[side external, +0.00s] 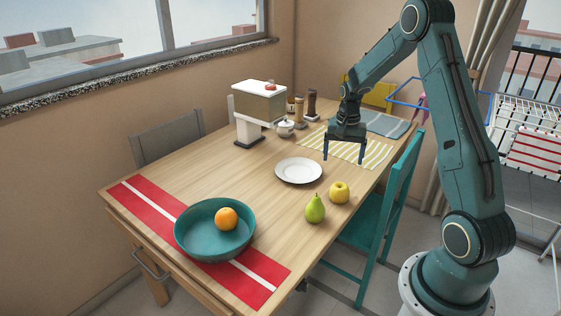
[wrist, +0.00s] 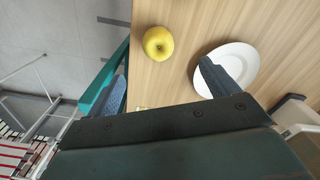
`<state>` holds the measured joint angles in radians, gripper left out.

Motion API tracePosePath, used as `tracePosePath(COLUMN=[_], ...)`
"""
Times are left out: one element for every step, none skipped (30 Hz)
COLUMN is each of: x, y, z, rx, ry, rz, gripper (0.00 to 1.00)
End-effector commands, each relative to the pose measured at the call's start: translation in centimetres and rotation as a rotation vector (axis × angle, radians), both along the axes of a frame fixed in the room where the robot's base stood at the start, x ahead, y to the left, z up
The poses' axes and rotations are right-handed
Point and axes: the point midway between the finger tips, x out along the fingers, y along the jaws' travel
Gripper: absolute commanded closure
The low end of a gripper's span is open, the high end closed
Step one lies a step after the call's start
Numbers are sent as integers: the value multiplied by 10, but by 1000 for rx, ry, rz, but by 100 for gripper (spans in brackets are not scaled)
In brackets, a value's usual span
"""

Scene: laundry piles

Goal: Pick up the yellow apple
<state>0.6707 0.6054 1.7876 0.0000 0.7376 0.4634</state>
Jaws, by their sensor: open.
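The yellow apple (side external: 339,192) sits on the wooden table near its right edge, beside a green pear (side external: 315,208) and to the right of a white plate (side external: 298,170). In the wrist view the apple (wrist: 158,43) lies beyond the fingertips, towards the top of the picture, with the plate (wrist: 234,66) to its right. My gripper (side external: 343,160) is open and empty, pointing down above the table, behind the apple in the side view. It is apart from the apple. Its two fingers (wrist: 162,82) show at either side in the wrist view.
A teal bowl (side external: 190,240) holding an orange (side external: 226,219) stands on a red runner (side external: 258,282). A coffee machine (side external: 259,103), a small white pot (side external: 285,128) and grinders (side external: 300,112) stand at the back. Teal chair (side external: 398,185) lines the right edge. A striped mat (side external: 372,155) lies near my gripper.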

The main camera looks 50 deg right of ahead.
Motion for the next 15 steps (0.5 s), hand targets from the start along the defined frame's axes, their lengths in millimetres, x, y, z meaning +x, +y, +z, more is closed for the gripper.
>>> tracePosePath(x=[-1, -1, -2, -2, -2, -2, -2, -2, -2, -2, -2, -2, -2, -2, -2], y=[-4, -5, -7, -8, -8, -9, -9, -9, -8, -8, -8, -8, -8, -8, -8], z=[-6, -8, -10, -11, -11, -12, -12, -12, -12, -12, -13, -14, -16, -18, -21], rx=[4, 6, 6, 7, 7, 7, 7, 7, 7, 7, 7, 7, 8, 8, 9], ry=[5, 7, 8, 9, 9, 9, 9, 9, 9, 9, 9, 9, 9, 10, 10], rz=[-13, -18, -23, -26, -28, -29, -30, -29, -29, -29, -29, -28, -28, -28, -28], gripper=[14, 14, 14, 14, 14, 14, 14, 14, 14, 14, 14, 14, 14, 14, 14])
